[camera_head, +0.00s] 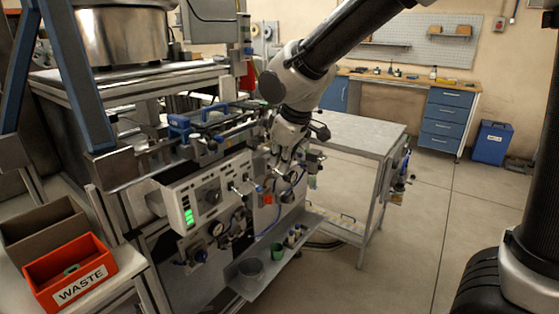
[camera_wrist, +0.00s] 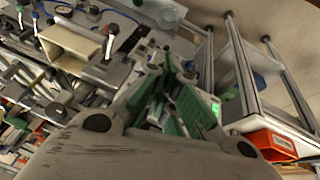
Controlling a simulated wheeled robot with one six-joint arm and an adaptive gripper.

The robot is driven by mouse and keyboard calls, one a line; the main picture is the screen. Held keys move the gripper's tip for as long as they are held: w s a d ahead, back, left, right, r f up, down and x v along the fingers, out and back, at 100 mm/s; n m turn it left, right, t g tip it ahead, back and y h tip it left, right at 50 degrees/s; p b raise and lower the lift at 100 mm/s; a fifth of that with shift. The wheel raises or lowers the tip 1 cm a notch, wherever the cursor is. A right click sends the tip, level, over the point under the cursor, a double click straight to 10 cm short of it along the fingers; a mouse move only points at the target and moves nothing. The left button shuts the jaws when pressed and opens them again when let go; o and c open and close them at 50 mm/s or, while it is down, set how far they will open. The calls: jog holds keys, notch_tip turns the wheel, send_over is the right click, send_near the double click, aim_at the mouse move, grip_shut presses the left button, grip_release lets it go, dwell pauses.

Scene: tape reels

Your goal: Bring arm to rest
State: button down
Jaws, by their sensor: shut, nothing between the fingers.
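My arm (camera_head: 338,38) reaches in from the top right of the head view and bends down at the grey wrist (camera_head: 292,92) in front of the machine. My gripper (camera_head: 285,158) hangs beside the machine's front panel, small and partly lost among knobs and hoses. In the wrist view my gripper (camera_wrist: 163,65) shows its green-padded fingers close together, with nothing held. I cannot tell from the head view how far the fingers are from the panel.
The machine's control panel (camera_head: 209,197) has knobs, gauges and hoses. An orange WASTE bin (camera_head: 72,277) stands at the left. A metal table (camera_head: 365,131) stands behind my gripper. Open floor (camera_head: 420,225) lies to the right.

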jog(key=s+d+r+m, duration=0.2)
jog(key=s+d+m, duration=0.2)
jog(key=d, duration=0.7)
jog(key=s+d+r+m+h, duration=0.1)
jog(key=s+d+r+m, duration=0.1)
jog(key=s+d, duration=0.7)
jog(key=s+d+r+m+h, duration=0.1)
jog(key=s+d+m, duration=0.4)
jog(key=d, duration=0.8)
jog(key=shift+s+r+m, duration=0.3)
jog(key=shift+s+r, duration=0.15)
jog(key=shift+s, duration=0.8)
